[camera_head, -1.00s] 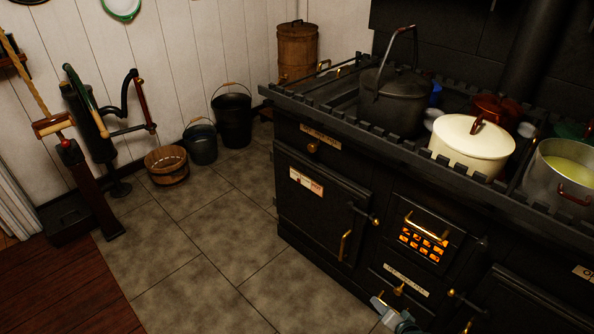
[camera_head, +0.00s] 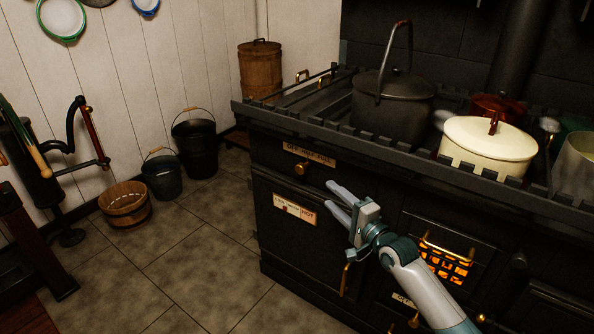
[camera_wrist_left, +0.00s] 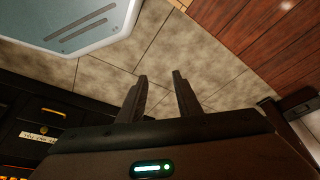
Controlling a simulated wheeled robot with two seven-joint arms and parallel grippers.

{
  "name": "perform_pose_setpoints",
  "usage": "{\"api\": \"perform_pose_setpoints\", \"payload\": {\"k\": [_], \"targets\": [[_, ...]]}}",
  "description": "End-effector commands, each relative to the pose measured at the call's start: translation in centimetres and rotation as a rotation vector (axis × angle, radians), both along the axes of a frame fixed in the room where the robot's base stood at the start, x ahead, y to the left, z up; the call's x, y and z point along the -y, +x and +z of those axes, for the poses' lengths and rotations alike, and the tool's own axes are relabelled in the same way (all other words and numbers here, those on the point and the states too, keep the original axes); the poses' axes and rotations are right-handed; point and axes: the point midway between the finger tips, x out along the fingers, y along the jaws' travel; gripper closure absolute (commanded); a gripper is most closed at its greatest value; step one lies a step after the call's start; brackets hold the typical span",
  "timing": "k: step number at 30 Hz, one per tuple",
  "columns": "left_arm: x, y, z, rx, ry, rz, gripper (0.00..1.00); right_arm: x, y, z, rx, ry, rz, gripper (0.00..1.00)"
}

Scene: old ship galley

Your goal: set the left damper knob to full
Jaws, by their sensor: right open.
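The left damper knob (camera_head: 300,169) is a small brass knob on the black stove's upper left front, just below a pale label plate (camera_head: 308,154). The lettering is too small to read surely. My right gripper (camera_head: 330,196) is open and empty in the head view. Its fingers point up and left, to the lower right of the knob, apart from it in the picture. My left gripper (camera_wrist_left: 160,76) shows only in the left wrist view, with its two fingers apart over the tiled floor and nothing between them.
The stove's oven door (camera_head: 293,245) with a label plate is below the knob. A glowing fire grate (camera_head: 445,266) is to the right. A dark pot (camera_head: 392,112) and a cream pot (camera_head: 488,152) stand on top behind a rail.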

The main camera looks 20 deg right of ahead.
Motion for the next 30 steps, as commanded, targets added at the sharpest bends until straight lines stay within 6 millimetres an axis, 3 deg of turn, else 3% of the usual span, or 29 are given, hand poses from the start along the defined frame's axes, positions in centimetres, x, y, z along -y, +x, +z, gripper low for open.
{"api": "perform_pose_setpoints", "payload": {"k": [8,14,30], "targets": [[0.0,0.1,0.0,0.002,0.000,0.000,0.69,-0.1,0.3,-0.1,-0.001,-0.001,-0.001,0.55],[0.1,0.2,-0.1,0.010,-0.005,-0.002,0.69,-0.5,1.7,-0.1,0.000,-0.001,0.000,0.55],[1.1,0.9,-0.3,0.058,-0.032,-0.008,0.69,-2.6,9.4,-0.2,0.000,-0.003,-0.001,0.55]]}}
